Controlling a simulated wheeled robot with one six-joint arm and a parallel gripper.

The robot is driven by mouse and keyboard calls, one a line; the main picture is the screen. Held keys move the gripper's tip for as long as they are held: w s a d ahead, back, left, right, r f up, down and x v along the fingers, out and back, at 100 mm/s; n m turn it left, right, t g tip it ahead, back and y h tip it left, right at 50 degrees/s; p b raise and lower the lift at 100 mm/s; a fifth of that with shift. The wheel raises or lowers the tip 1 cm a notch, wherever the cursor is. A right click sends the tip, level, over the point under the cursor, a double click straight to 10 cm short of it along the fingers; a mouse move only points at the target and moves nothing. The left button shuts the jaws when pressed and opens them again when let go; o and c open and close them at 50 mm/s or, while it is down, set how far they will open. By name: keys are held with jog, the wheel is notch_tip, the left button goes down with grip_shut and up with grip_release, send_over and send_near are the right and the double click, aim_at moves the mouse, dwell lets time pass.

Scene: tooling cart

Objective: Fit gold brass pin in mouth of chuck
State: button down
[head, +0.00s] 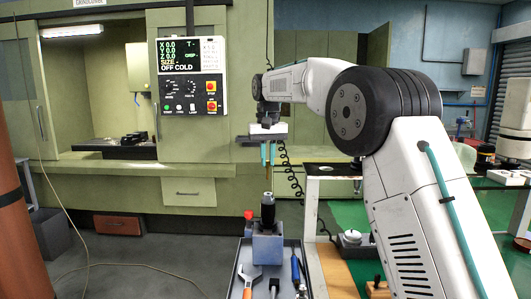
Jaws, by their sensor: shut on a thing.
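My gripper (268,163), with two teal fingers, points straight down near the middle of the head view. It is shut on the gold brass pin (268,172), whose thin lower end shows just below the fingertips. The pin hangs roughly upright. Below it stands a black chuck (267,208) on a blue-grey block (267,246). A gap shows between the pin and the top of the chuck. The mouth of the chuck is too small to make out, and the upper part of the pin is hidden by the fingers.
The block stands in a cart tray (307,271) with an orange wrench (249,279), a blue-handled tool (295,268) and another small tool (274,287). A green machine (190,180) fills the background. A table stands at right.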

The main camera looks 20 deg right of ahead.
aim_at(268, 167)
jog(key=shift+w+a+f, duration=0.15)
jog(key=shift+w, duration=0.15)
jog(key=shift+d+f, duration=0.35)
jog(key=shift+f, duration=1.55)
jog(key=shift+s+f, duration=0.15)
jog(key=shift+f, duration=1.2)
dwell(0.6)
jog(key=c, duration=1.3)
grip_release()
jog(key=shift+c, duration=0.2)
jog(key=shift+r, duration=0.1)
